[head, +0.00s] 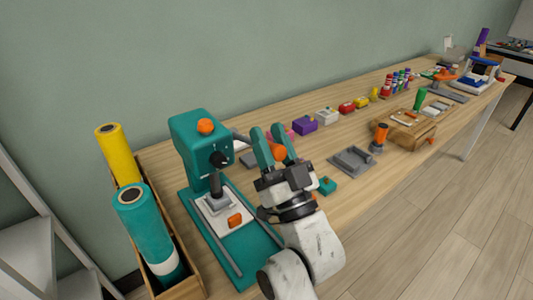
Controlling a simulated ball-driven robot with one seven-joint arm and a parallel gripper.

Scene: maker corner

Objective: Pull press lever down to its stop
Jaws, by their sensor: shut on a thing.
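A teal press (192,137) with an orange cap stands at the near left end of the bench on a teal base. A grey press lever (240,137) comes out of its right side, and an orange knob (281,153) shows at my gripper. My gripper (268,138) has teal fingers raised to the right of the press. It is shut on the lever's knob. The fingers and wrist hide much of the lever. A dark ram (215,186) sits over a white plate (222,210) with an orange piece (235,220) on it.
A wooden bin (187,283) with a yellow roll (117,152) and a teal roll (147,230) stands left of the press. A grey tray (352,161) and a wooden block with tools (402,132) lie to the right. Small coloured boxes line the back.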

